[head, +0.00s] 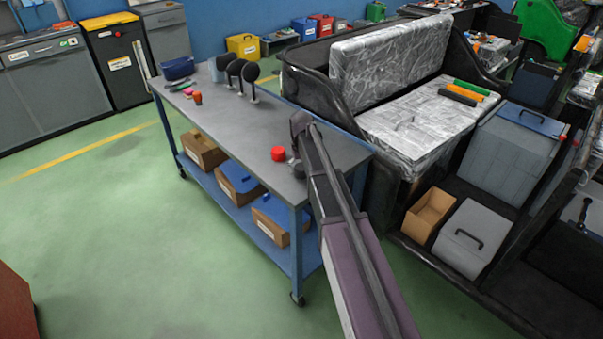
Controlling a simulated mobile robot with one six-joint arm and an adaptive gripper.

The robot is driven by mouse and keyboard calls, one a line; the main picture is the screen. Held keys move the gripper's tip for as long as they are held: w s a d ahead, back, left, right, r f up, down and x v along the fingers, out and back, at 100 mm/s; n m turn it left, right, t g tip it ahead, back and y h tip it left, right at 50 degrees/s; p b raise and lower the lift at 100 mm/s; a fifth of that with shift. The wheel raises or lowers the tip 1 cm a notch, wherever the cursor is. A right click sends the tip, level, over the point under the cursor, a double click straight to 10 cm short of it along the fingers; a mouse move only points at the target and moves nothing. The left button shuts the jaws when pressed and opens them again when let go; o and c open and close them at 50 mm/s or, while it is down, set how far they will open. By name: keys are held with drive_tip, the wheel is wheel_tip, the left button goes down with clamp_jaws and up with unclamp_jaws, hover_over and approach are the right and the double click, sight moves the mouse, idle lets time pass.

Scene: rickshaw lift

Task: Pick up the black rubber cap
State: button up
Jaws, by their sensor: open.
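My arm reaches in from the bottom right, and my gripper (296,163) is low over the near right end of the grey workbench (225,125). The jaws are open, small and partly hidden behind my own wrist. I cannot pick out the black rubber cap for certain. Dark shapes at the fingertips blend together, so I cannot tell whether the cap is among them.
Two black round mirrors (250,73) stand toward the bench's back edge. A vehicle with a plastic-wrapped seat (410,125) stands right of the bench. The bench's middle is clear.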

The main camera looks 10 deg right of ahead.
idle(0.5)
drive_tip(key=c, duration=0.9)
